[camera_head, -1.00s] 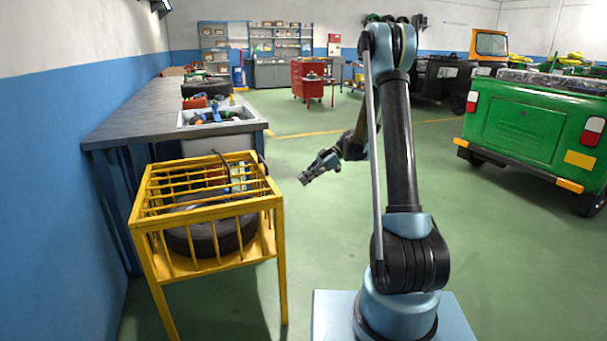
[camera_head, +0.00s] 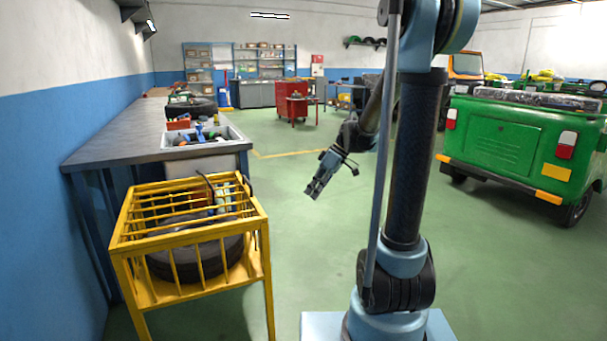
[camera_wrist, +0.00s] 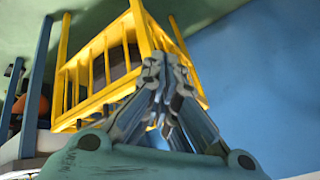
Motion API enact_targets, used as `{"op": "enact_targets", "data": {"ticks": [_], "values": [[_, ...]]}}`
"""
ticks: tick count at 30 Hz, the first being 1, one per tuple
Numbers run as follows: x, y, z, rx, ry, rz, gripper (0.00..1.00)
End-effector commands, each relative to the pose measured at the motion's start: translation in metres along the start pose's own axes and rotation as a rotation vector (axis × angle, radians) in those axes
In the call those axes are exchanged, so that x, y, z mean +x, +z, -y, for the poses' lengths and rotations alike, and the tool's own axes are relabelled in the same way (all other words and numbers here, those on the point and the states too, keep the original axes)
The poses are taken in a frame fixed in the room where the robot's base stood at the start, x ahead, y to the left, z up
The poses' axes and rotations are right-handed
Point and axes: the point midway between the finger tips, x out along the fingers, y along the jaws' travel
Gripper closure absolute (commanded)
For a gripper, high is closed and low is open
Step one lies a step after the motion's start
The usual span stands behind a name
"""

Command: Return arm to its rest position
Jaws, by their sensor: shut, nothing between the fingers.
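My gripper (camera_head: 314,188) hangs at the end of my bent arm, tilted down and to the left over open green floor. It is to the right of the yellow cage and apart from it. In the wrist view my gripper (camera_wrist: 168,62) has its fingers together with nothing between them. My arm's upright link fills the right middle of the head view.
A yellow cage (camera_head: 187,228) holding a black tyre (camera_head: 190,258) stands at left, also in the wrist view (camera_wrist: 105,65). Behind it is a workbench (camera_head: 110,150) with a tray of tools (camera_head: 205,138). A green rickshaw (camera_head: 520,140) stands right. Middle floor is clear.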

Motion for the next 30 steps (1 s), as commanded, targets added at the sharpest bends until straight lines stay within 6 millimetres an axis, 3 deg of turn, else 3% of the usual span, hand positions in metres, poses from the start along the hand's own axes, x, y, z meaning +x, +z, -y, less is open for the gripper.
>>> {"op": "enact_targets", "data": {"ticks": [15, 30], "values": [[-0.021, 0.089, 0.070, 0.405, 0.227, 0.090, 1.00], [-0.014, 0.186, 0.118, 0.767, 0.479, 0.100, 1.00]]}}
